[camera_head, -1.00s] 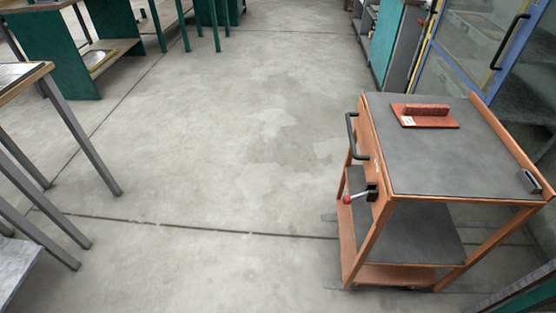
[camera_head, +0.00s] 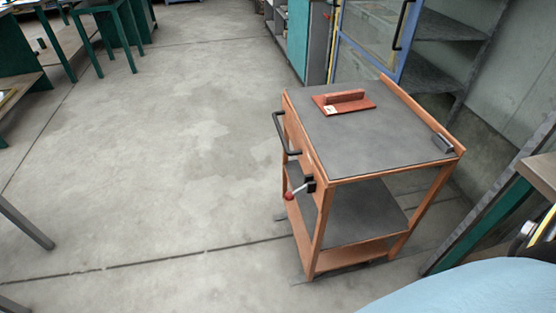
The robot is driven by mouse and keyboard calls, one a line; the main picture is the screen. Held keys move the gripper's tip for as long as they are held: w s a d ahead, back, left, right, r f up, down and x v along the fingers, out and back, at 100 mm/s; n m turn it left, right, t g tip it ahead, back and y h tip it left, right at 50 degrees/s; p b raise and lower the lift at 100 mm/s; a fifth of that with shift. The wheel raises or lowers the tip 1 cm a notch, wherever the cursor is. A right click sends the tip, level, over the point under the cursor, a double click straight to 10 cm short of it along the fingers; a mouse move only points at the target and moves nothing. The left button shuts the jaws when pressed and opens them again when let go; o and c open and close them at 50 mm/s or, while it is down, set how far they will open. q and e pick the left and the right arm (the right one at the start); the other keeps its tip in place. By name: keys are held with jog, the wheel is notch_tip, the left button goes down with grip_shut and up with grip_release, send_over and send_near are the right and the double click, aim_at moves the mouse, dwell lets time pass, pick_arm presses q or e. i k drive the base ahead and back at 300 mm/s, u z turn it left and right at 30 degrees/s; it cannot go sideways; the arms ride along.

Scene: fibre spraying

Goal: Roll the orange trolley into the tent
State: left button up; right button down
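The orange trolley (camera_head: 318,232) stands on the concrete floor right of the middle. It has a grey top (camera_head: 385,138), a grey lower shelf (camera_head: 352,212) and a black push handle (camera_head: 283,135) on its left side. A lever with a red knob (camera_head: 289,195) sticks out below the handle. No tent can be made out. Neither of my grippers is in view.
A blue-framed glass door (camera_head: 372,60) and shelving stand behind the trolley. A bench with green parts (camera_head: 482,228) is close on its right. Green-legged tables (camera_head: 110,30) stand at the back left. The floor (camera_head: 170,160) left of the trolley is clear. A light blue rounded surface (camera_head: 470,290) fills the bottom right.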

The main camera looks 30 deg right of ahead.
aim_at(345, 213)
jog(key=k, duration=0.6)
jog(key=z, duration=0.25)
jog(key=i, duration=0.95)
jog(key=z, duration=0.6)
